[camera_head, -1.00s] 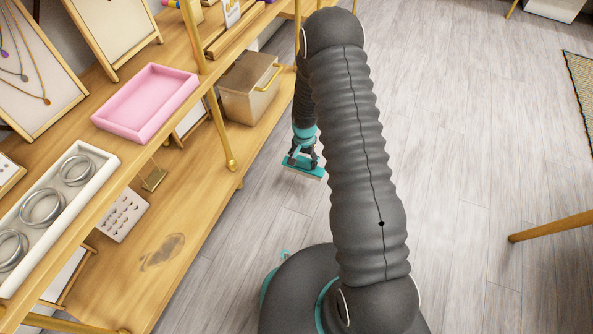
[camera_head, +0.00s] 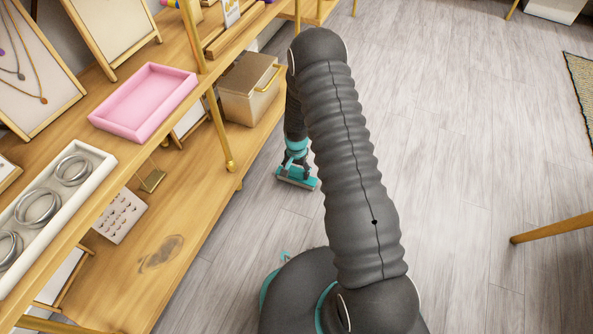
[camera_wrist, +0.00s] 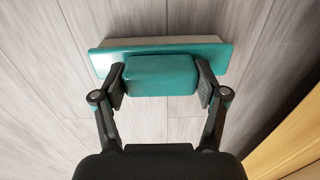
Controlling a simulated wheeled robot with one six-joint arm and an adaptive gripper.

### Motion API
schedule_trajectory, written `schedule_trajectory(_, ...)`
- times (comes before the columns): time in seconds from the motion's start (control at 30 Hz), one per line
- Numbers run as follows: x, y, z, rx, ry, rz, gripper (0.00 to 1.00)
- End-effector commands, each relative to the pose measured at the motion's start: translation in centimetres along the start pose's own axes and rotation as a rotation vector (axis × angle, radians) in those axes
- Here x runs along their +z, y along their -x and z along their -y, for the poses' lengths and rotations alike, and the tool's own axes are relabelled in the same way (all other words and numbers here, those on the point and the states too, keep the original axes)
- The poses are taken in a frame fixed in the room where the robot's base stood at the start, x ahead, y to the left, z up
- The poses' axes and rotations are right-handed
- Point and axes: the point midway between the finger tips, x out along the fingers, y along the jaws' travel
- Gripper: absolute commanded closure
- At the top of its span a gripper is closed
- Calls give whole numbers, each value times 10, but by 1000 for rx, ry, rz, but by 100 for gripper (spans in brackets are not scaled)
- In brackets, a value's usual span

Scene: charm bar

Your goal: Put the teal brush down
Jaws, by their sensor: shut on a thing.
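The teal brush (camera_wrist: 161,76) is between the two fingers of my gripper (camera_wrist: 161,88) in the wrist view. It has a teal block handle on a wider teal back, with a pale bristle edge along its far side. My gripper is shut on the handle. In the head view the brush (camera_head: 296,178) shows below my gripper (camera_head: 298,168), over the grey floor beside the shelf. I cannot tell whether the bristles touch the floor. My arm hides part of the floor to the right.
A wooden shelf unit (camera_head: 165,240) stands at the left, with a pink tray (camera_head: 143,103), a white tray of silver bangles (camera_head: 98,158) and a beige box (camera_head: 247,92). A wooden leg (camera_head: 552,228) is at the right. The floor (camera_head: 460,150) between is clear.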

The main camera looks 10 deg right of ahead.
Motion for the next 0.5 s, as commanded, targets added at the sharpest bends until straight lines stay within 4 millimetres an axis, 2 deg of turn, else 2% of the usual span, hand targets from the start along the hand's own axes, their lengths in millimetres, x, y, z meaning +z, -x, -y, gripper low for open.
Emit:
schedule_trajectory(0.03, 0, -3, 0, 0, 0, 0, 55)
schedule_trajectory(0.07, 0, -2, 0, 0, 0, 0, 20)
schedule_trajectory(0.13, 0, -1, 0, 0, 0, 0, 3)
schedule_trajectory(0.5, 0, 0, 0, 0, 0, 0, 3)
